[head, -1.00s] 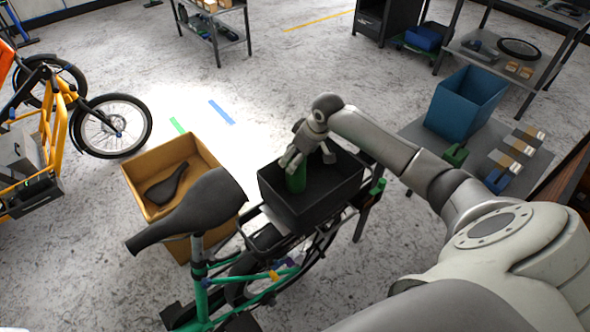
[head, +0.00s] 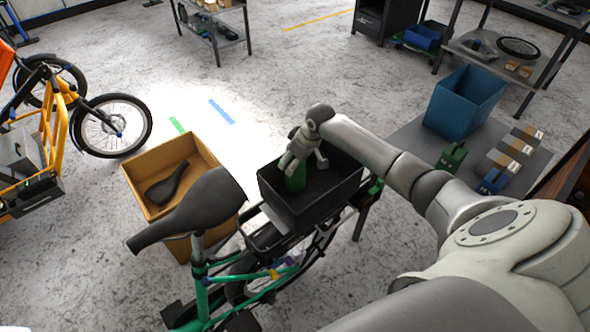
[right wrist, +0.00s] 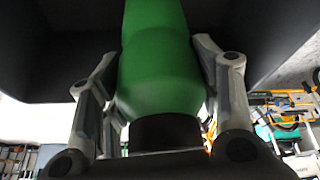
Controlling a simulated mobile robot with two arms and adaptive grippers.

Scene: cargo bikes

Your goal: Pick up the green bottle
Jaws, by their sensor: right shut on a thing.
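The green bottle (head: 296,180) stands inside the black crate (head: 330,197) on the rear of the green bike. My right gripper (head: 302,165) reaches down into the crate from above and is shut on the bottle. In the right wrist view the bottle (right wrist: 158,65) fills the middle, with a finger on each side of it and its dark neck end close to the palm. The bottle's lower end is hidden from the head view by the crate. My left gripper is not in view.
A black saddle (head: 195,210) stands left of the crate. A wooden box (head: 145,205) with another saddle sits on the floor behind it. A grey table (head: 415,135) at right bears a blue bin (head: 463,105) and small items.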

